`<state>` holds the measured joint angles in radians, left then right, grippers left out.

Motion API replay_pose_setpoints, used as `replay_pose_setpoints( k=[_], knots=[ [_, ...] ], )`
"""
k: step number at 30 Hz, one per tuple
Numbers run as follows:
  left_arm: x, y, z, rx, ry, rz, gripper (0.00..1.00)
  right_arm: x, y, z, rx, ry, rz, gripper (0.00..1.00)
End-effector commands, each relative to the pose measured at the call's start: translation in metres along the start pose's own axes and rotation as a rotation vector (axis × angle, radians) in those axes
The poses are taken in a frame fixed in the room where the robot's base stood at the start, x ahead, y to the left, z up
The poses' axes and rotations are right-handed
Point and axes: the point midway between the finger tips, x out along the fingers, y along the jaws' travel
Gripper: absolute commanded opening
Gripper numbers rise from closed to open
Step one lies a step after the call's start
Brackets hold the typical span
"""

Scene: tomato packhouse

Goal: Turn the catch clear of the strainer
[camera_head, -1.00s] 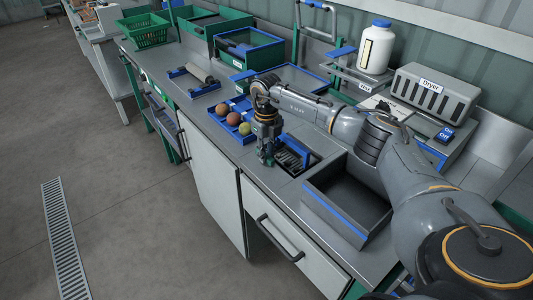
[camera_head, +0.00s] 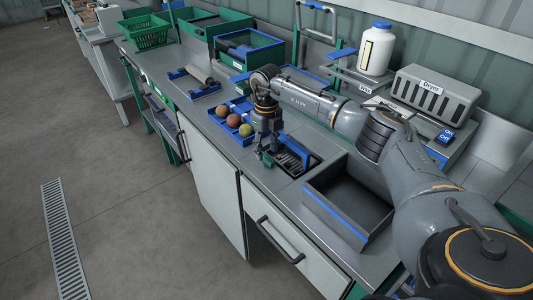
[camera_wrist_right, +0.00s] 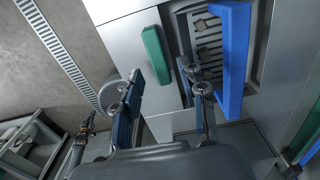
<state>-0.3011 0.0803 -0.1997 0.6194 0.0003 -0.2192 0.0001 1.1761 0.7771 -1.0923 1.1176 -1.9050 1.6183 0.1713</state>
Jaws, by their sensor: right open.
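The strainer (camera_wrist_right: 203,45) is a grey slotted plate in a recess of the steel counter, with a blue handle (camera_wrist_right: 234,60) along its right side in the wrist view. The strainer (camera_head: 287,158) also shows in the head view, partly behind my gripper. The catch (camera_wrist_right: 156,55) looks like a green bar lying beside the strainer's left edge. My right gripper (camera_wrist_right: 166,100) is open, its two fingers pointing toward the catch and the strainer's near end. In the head view my right gripper (camera_head: 266,152) is low over the counter; contact cannot be told. My left gripper is not seen.
A blue tray (camera_head: 219,122) with red and green tomatoes is left of the strainer. An open dark bin (camera_head: 345,205) with a blue edge stands right of it. The dryer (camera_head: 433,92) and a white bottle (camera_head: 375,52) stand behind. The counter's front edge is close.

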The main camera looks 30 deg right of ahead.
Motion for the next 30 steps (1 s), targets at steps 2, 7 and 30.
replay_pose_setpoints(
  k=[2, 7, 30],
  knots=[
    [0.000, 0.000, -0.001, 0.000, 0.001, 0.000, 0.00, -0.020, -0.001, 0.001, 0.000, -0.006, 0.000, 0.41],
    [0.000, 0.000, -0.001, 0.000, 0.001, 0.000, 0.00, -0.056, 0.000, 0.001, 0.000, -0.006, -0.001, 0.41],
    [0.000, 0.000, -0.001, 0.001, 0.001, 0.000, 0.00, -0.092, 0.000, 0.001, 0.000, -0.002, 0.000, 0.41]
  ],
)
